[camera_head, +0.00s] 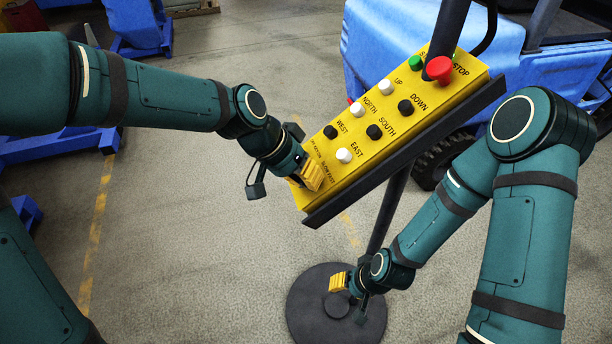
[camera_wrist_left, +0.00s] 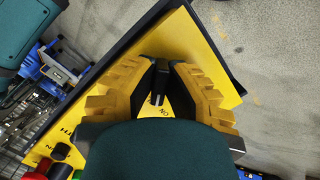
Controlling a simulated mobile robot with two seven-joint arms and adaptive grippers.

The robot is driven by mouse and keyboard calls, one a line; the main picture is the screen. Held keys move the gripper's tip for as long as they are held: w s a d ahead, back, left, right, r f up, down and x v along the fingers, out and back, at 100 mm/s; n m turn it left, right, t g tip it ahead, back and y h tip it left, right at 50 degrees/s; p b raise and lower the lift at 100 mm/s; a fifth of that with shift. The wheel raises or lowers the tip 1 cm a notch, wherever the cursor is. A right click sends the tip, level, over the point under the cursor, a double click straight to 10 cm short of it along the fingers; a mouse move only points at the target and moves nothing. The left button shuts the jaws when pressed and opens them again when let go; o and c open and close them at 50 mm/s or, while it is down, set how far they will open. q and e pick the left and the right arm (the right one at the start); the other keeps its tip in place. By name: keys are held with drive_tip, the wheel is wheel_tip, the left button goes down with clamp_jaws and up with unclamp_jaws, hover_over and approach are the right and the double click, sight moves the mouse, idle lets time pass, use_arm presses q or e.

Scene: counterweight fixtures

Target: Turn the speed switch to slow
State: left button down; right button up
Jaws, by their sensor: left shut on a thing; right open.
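The yellow control panel (camera_head: 398,118) hangs tilted on a dark post. Its lower left end carries small key and slow/fast labels. My left gripper (camera_head: 311,176) is at that lower end, its yellow fingers against or just above the panel face. My right gripper (camera_head: 339,282) is open and empty, low over the round post base.
The panel also has a red stop button (camera_head: 439,69), a green button (camera_head: 416,62) and several black and white buttons. A dark post stands on a round base (camera_head: 310,312). A blue vehicle (camera_head: 390,50) is behind; the floor at left is mostly clear.

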use_arm(q)
drive_tip(key=c, duration=1)
unclamp_jaws()
drive_tip(key=shift+a+r, duration=0.25)
drive_tip(key=shift+r, duration=0.15)
drive_tip(key=v, duration=1.1)
drive_tip(key=shift+s, duration=0.1)
